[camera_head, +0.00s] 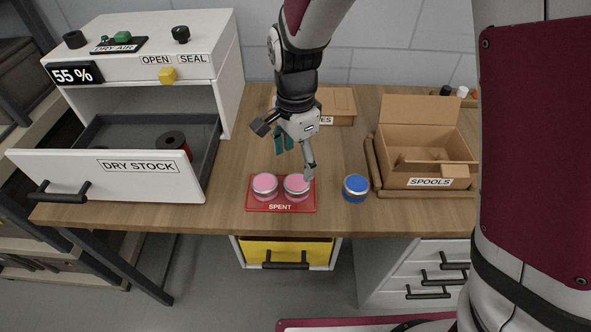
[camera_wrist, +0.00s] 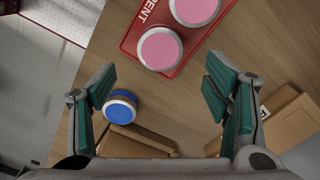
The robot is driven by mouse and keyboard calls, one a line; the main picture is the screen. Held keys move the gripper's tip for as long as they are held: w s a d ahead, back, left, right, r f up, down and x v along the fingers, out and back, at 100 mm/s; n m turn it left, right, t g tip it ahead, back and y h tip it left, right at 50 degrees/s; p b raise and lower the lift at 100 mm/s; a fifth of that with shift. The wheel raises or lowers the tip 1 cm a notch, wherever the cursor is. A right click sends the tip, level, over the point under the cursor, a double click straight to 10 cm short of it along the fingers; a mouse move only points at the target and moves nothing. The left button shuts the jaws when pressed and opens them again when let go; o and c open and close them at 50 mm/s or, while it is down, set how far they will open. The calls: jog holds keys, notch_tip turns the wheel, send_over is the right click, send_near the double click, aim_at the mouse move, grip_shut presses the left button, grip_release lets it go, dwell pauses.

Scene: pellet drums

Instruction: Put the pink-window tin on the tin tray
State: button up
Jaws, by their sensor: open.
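Two pink-topped tins stand side by side on a red tray marked SPENT (camera_head: 280,208): a left pink tin (camera_head: 265,185) and a right pink tin (camera_head: 297,186). Both tins and part of the tray (camera_wrist: 129,42) also show at the top of the wrist view, as pink lids (camera_wrist: 160,48) and (camera_wrist: 195,8). A blue-topped tin (camera_head: 355,187) stands on the table right of the tray. It shows near the left finger in the wrist view (camera_wrist: 120,108). My gripper (camera_head: 296,158) is open and empty, above the table just behind the tray. No tin is between its fingers.
A cardboard box marked SPOOLS (camera_head: 430,182) stands open at right; a lower cardboard box (camera_head: 338,104) lies behind my gripper. At left, a white cabinet has its DRY STOCK drawer (camera_head: 110,175) pulled out, with a dark spool (camera_head: 172,142) inside. Table between cabinet and tray is clear.

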jog(key=s+d+r+n+t+y, duration=0.1)
jog(key=s+d+r+n, duration=0.2)
jog(key=d+r, duration=0.35)
jog(key=s+d+r+n+t, duration=0.15)
jog(key=s+d+r, duration=0.25)
jog(key=r, duration=0.6)
jog(key=s+d+r+n+t+h, duration=0.1)
jog(key=s+d+r+n+t, duration=0.1)
jog(key=s+d+n, duration=0.5)
jog(key=s+d+r, duration=0.1)
jog(key=s, duration=0.2)
jog(key=shift+s+r+t, duration=0.15)
jog(key=shift+s+t, duration=0.2)
jog(key=shift+s, duration=0.05)
